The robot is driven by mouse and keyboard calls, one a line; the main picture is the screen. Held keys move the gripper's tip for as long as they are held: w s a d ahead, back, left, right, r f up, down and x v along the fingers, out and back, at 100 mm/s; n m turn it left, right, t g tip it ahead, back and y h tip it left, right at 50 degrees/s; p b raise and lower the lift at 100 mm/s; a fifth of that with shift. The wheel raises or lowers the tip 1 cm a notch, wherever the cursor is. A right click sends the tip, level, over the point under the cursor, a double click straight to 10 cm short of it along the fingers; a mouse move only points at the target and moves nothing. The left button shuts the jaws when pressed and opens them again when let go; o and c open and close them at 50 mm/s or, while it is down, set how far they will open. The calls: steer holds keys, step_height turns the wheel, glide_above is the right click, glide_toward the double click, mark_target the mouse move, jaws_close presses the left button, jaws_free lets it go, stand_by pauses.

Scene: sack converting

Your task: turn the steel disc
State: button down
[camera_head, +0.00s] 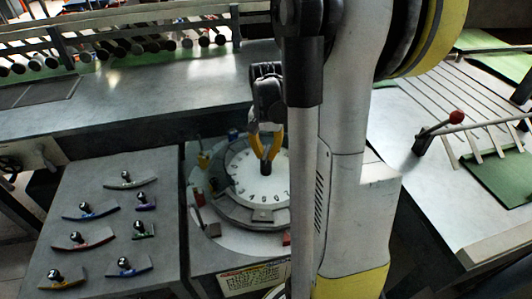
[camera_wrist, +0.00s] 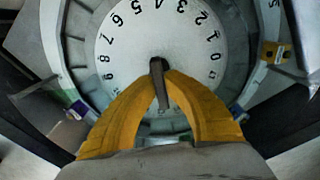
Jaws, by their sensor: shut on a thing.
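The steel disc (camera_head: 243,178) is a pale round plate with black numbers around its rim, set in a grey ring on a round housing. It fills the upper middle of the wrist view (camera_wrist: 130,45), where several numbers are readable. My gripper (camera_head: 266,160) has yellow fingers and points down at the disc. The right part of the disc is hidden behind my arm in the head view.
A grey table (camera_head: 160,225) at the left bears several curved coloured pieces with black knobs. A printed label (camera_head: 250,278) is on the front of the housing. A red-knobbed lever (camera_head: 440,122) stands at the right by a slatted surface. A long grey bench (camera_head: 150,105) runs behind.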

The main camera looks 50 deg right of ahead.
steer(key=shift+m+p, duration=0.35)
steer(key=shift+m, duration=5.85)
steer(key=c, duration=1.5)
jaws_free()
steer(key=shift+o, duration=0.2)
step_height(320, 180, up, 12)
